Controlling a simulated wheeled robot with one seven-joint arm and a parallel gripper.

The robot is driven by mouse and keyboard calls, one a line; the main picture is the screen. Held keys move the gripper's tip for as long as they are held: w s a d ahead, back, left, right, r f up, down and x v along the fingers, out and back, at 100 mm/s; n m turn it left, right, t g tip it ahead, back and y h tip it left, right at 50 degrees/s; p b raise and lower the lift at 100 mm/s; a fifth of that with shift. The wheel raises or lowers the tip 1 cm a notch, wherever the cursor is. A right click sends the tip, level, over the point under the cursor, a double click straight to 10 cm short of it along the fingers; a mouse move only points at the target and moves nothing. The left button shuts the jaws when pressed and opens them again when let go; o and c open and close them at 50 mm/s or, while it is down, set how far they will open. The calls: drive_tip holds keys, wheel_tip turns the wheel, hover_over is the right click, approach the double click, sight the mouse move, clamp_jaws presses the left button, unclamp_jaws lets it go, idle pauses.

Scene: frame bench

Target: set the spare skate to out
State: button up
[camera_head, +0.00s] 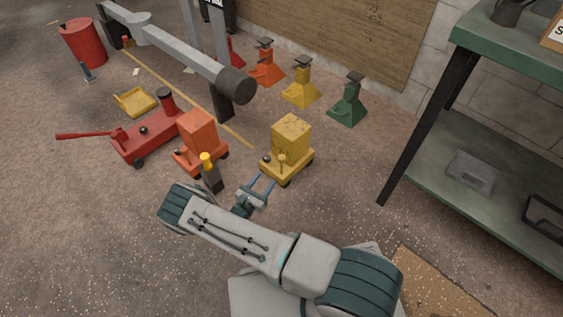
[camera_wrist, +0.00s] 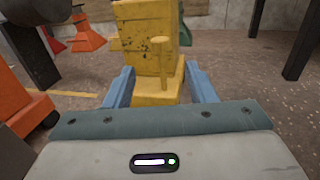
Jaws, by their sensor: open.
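Two wheeled skates stand on the floor, one yellow (camera_head: 291,134) and one orange (camera_head: 198,132); no label tells me which is the spare. The yellow skate has a block on a low base and a small upright yellow peg (camera_head: 281,161) at its near side. My gripper (camera_head: 262,183) is open, close in front of the yellow skate. In the wrist view its blue fingers (camera_wrist: 160,82) stand either side of the yellow base and the peg (camera_wrist: 163,62), with no clear contact. The orange skate's edge also shows at the left of the wrist view (camera_wrist: 14,98).
A dark post with a yellow top (camera_head: 210,174) stands by the orange skate, left of my gripper. A red floor jack (camera_head: 143,138) is farther left. Orange, yellow and green stands (camera_head: 347,103) line the wall. A green shelf unit (camera_head: 480,190) bounds the right.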

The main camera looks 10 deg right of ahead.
sight(280, 161)
drive_tip(key=b+x, duration=0.2)
drive_tip(key=x, duration=0.4)
drive_tip(key=b+x, duration=0.2)
drive_tip(key=x, duration=0.4)
drive_tip(key=shift+w+d+f, duration=0.15)
drive_tip(key=shift+d+f, duration=0.05)
drive_tip(key=shift+w+d+r+b, duration=0.15)
drive_tip(key=shift+w+d+b, duration=0.2)
drive_tip(key=shift+w, duration=0.1)
